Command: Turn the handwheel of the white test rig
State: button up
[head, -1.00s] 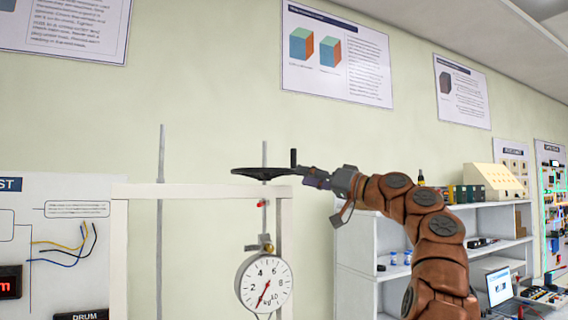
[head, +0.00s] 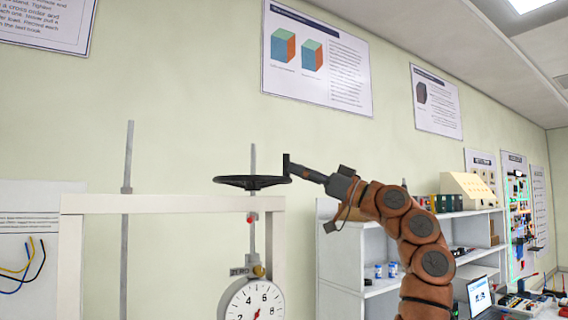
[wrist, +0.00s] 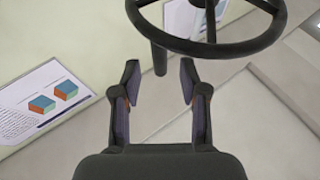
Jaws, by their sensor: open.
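The black handwheel (head: 240,182) sits level on top of the white test rig (head: 165,204), with an upright handle (head: 286,163) at its right rim. My gripper (head: 302,172) is just right of the handle in the head view; it looks close there, but contact cannot be told. In the wrist view the handwheel rim (wrist: 245,46) spans the upper right. The handle (wrist: 160,60) points into the gap between the tips of my open gripper (wrist: 160,80). The fingers are not shut on it.
A round dial gauge (head: 255,302) hangs below the wheel, with a red part (head: 251,218) on the rod above it. White shelves (head: 345,260) with boxes and small jars stand behind my arm. A laptop (head: 481,296) is at lower right. Posters hang on the wall.

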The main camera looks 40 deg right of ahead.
aim_at(286, 165)
jog(key=shift+p+x, duration=0.5)
jog(key=shift+x, duration=1.7)
jog(key=shift+c, duration=0.3)
grip_shut()
